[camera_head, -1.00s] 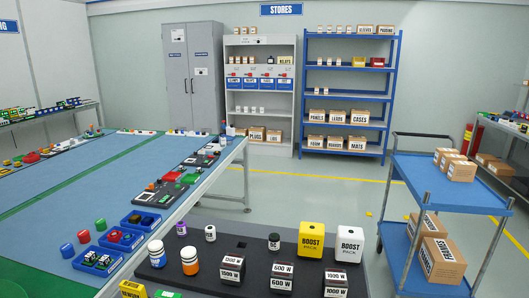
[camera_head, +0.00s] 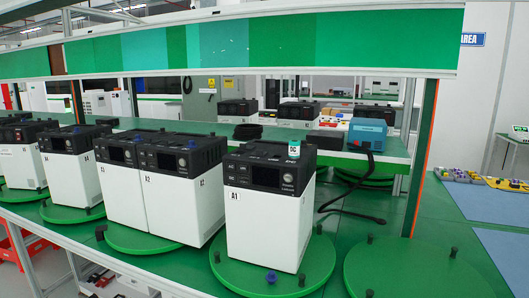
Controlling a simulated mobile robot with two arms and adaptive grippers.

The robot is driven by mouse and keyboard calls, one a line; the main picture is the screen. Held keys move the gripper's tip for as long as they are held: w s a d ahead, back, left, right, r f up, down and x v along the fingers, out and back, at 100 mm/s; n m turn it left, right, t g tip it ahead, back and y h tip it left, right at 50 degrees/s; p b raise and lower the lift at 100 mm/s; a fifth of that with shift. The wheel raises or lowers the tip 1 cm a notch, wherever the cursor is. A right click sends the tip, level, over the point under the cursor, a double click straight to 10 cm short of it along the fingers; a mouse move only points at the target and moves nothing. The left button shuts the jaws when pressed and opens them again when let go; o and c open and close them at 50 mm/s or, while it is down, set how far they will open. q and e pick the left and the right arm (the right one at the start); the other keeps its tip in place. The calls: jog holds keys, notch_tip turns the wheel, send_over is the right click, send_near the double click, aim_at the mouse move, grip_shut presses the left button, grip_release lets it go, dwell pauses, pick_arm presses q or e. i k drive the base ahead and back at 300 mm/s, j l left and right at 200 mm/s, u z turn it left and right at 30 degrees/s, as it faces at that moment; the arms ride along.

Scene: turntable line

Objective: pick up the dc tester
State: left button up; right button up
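A small teal and white block marked "DC" (camera_head: 294,152) sits on the black top of the white unit labelled A1 (camera_head: 262,225), near its back right corner. It is the only thing I see marked DC. Unit A1 stands on a green turntable (camera_head: 318,262) on the near bench. Neither of my grippers shows in the view.
More white units with black tops, including A2 (camera_head: 206,215), stand on turntables to the left. An empty green turntable (camera_head: 410,270) lies at right. A blue device (camera_head: 367,134) with a black cable sits on the shelf behind. A green overhead panel (camera_head: 290,42) spans the top.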

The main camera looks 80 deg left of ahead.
aim_at(294, 144)
jog(key=u, duration=2.55)
jog(key=k+j+u, duration=0.15)
